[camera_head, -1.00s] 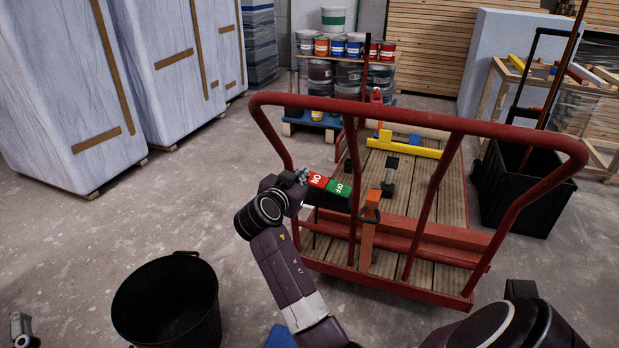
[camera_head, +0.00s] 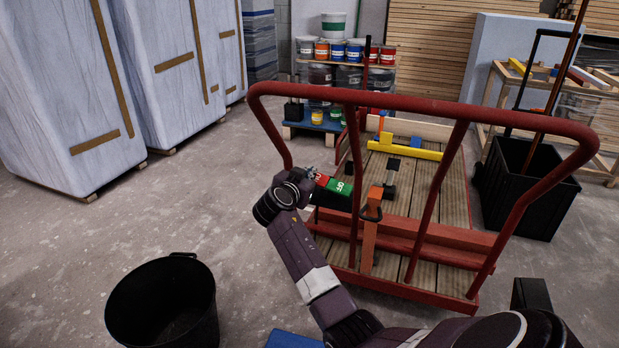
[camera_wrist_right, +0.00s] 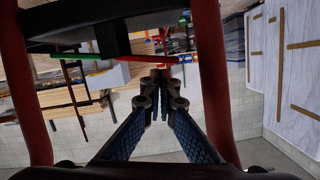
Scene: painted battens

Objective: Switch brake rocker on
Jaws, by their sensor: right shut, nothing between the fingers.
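The brake rocker (camera_head: 338,187) is a block with a red ON half at the left and a green OFF half at the right, mounted by the red cart's handle frame. My right gripper (camera_head: 310,174) is shut and empty at the red end, covering part of the ON lettering. In the right wrist view the rocker (camera_wrist_right: 95,58) shows edge-on as a thin green and red bar. There the closed fingertips (camera_wrist_right: 160,78) are close to its red end; whether they touch it I cannot tell. My left gripper is out of view.
The cart's red tube handle (camera_head: 420,108) arches around the rocker, with uprights close by. Yellow battens (camera_head: 405,148) and an orange clamp (camera_head: 371,206) are on the cart. A black bucket (camera_head: 165,300) stands at front left. Floor at left is clear.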

